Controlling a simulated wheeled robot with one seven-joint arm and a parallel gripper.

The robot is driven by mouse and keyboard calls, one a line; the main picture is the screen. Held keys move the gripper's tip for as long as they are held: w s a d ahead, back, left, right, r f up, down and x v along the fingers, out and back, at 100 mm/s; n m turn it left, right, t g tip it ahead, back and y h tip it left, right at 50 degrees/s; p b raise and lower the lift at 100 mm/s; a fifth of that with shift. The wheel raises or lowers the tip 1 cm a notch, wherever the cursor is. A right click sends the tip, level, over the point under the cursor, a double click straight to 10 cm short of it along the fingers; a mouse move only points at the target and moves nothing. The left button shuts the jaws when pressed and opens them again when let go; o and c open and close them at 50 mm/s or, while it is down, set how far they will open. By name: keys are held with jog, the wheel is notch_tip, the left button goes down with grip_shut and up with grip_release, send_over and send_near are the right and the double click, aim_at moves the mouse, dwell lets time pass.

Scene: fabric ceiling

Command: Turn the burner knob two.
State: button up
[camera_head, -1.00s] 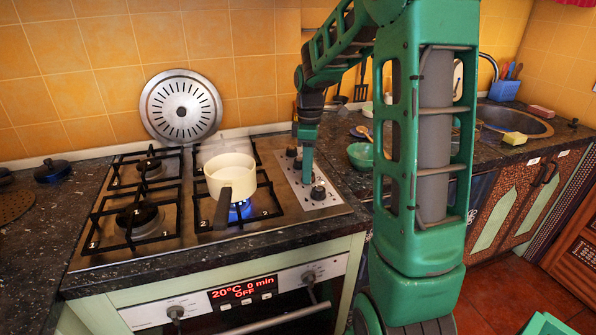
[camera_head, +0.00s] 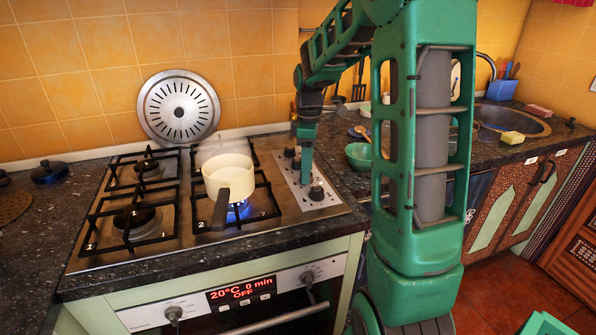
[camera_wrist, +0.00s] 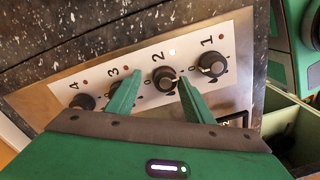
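Burner knob two (camera_wrist: 165,78) is a black round knob on the light control panel, under the label 2 and a lit white indicator. My gripper (camera_wrist: 160,82) is open in the wrist view, its green fingers on either side of knob two. The right finger overlaps or touches the knob's edge; the left finger is apart from it. In the head view my gripper (camera_head: 307,168) points down at the panel beside the cooktop. A blue flame (camera_head: 240,211) burns under the white pot (camera_head: 230,175) on the front right burner.
Knob 1 (camera_wrist: 211,64) lies right of knob two and knob 4 (camera_wrist: 83,102) at the far left; knob 3 is partly hidden by my left finger. A green bowl (camera_head: 358,155) stands right of the panel. A round perforated metal disc (camera_head: 179,107) leans on the wall.

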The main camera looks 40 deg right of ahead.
jog(key=shift+a, duration=0.1)
jog(key=shift+r, duration=0.1)
notch_tip(320, 180, up, 10)
jog(key=shift+w+r, duration=0.2)
jog(key=shift+r, duration=0.05)
dwell(0.5)
jog(key=f+n, duration=0.2)
jog(key=f, duration=0.1)
jog(key=f+n, duration=0.3)
jog(key=f, duration=0.1)
jog(key=s+f+n, duration=0.1)
jog(key=f+n, duration=0.1)
jog(key=f, duration=0.1)
jog(key=shift+a+f+t, duration=0.2)
jog(key=shift+f+t, duration=0.2)
jog(key=c, duration=1)
